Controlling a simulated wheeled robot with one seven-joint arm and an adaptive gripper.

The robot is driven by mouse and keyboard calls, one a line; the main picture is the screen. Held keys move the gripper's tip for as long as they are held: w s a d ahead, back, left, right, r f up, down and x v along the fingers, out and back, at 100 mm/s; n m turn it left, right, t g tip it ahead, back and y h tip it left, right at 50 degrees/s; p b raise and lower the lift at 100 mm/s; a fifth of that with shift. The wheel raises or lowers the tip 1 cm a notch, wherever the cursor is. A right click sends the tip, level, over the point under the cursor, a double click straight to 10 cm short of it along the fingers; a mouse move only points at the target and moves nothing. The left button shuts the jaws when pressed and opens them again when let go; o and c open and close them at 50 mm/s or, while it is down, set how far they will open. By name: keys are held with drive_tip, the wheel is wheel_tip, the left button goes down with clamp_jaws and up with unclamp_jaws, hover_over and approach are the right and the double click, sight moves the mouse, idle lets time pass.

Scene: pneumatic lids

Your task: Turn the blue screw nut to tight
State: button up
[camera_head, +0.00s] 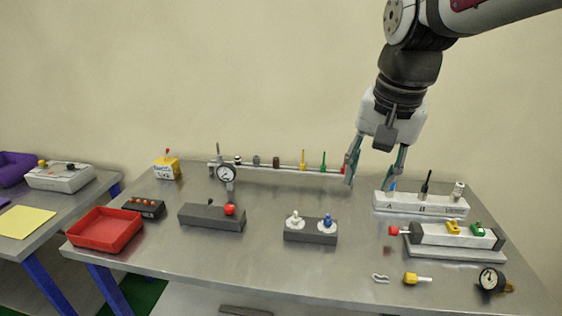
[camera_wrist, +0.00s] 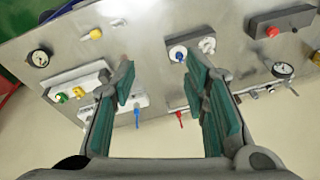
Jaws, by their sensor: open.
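The blue screw nut (camera_head: 327,224) sits on a white round base at the right end of a dark grey block (camera_head: 309,238) near the table's middle. A white nut (camera_head: 295,220) stands beside it on the same block. My gripper (camera_head: 370,178) is open and empty, above the table behind and to the right of the block. In the wrist view, the blue nut (camera_wrist: 178,54) shows close to the right fingertip in the picture, but the gripper (camera_wrist: 160,72) is apart from it. Whether the nut is tight cannot be told.
A white holder (camera_head: 420,206) with upright pieces stands right of the gripper. A cylinder unit (camera_head: 455,237) and a gauge (camera_head: 491,279) lie in front of it. A rail (camera_head: 290,167) with small parts runs behind the block. A red tray (camera_head: 105,229) is at left.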

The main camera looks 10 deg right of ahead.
drive_tip(key=w+f+m+g+b, duration=0.1)
drive_tip(key=w+f+m, duration=0.35)
drive_tip(key=w, duration=0.55)
drive_tip(key=m+g+b, duration=0.1)
drive_tip(key=m+g, duration=0.1)
approach(329, 215)
wheel_tip(329, 215, down, 10)
drive_tip(key=shift+s+a+f+p, duration=0.1)
drive_tip(key=shift+s+p, duration=0.05)
drive_tip(key=shift+p, duration=0.3)
clamp_jaws()
